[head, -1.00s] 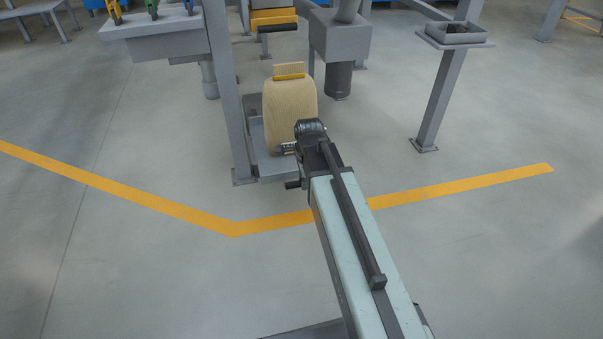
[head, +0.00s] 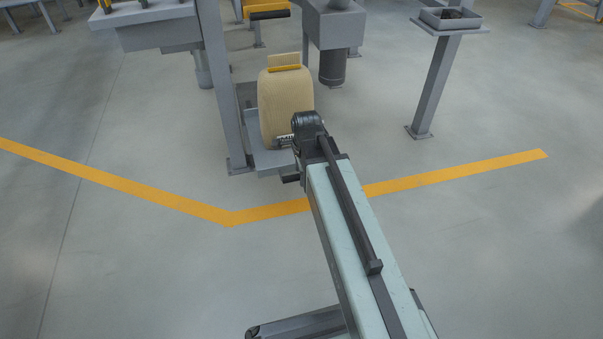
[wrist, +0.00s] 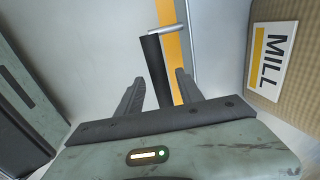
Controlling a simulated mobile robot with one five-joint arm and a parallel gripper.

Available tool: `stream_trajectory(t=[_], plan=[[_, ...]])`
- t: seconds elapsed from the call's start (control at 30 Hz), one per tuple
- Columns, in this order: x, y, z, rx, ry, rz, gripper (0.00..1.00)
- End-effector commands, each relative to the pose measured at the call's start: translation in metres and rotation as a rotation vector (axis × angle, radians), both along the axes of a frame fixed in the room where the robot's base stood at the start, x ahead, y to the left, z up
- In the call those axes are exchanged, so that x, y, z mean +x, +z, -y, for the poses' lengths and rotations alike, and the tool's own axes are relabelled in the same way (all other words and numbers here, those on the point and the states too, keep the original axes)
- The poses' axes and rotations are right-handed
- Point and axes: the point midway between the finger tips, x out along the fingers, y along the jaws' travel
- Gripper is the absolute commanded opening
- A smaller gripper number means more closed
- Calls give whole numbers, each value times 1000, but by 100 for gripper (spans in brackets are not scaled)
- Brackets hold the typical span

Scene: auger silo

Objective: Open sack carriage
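The tan sack (head: 284,108) with a yellow-banded top stands upright on the grey sack carriage (head: 270,160), beneath the silo frame. In the wrist view the sack's MILL label (wrist: 270,60) is at the right. My gripper (wrist: 160,84) is open, its two dark fingers either side of a dark bar handle (wrist: 152,62), with gaps showing on both sides. A thin metal rod (wrist: 182,30) joins the handle's far end. In the head view my arm reaches to the sack's front right and hides part of the carriage and the gripper.
A grey frame post (head: 225,90) stands just left of the carriage. A spout (head: 332,66) hangs behind at right. A pedestal with a tray (head: 450,18) stands farther right. A yellow floor line (head: 150,188) crosses in front; the surrounding floor is clear.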

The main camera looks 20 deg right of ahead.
Motion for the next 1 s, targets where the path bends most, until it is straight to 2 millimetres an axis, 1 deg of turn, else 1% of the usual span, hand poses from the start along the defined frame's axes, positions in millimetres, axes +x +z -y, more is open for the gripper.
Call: stream_trajectory(t=[0.17,0.27,0.37,0.6,0.7,0.8,1.0], plan=[[0,1,-1,1,0,1,44],[-1,6,-1,1,0,1,44],[-3,17,-1,1,0,1,44],[-11,61,0,1,0,0,44],[-14,75,0,0,0,0,44],[-15,79,0,0,0,0,44],[-15,76,0,0,0,0,44]])
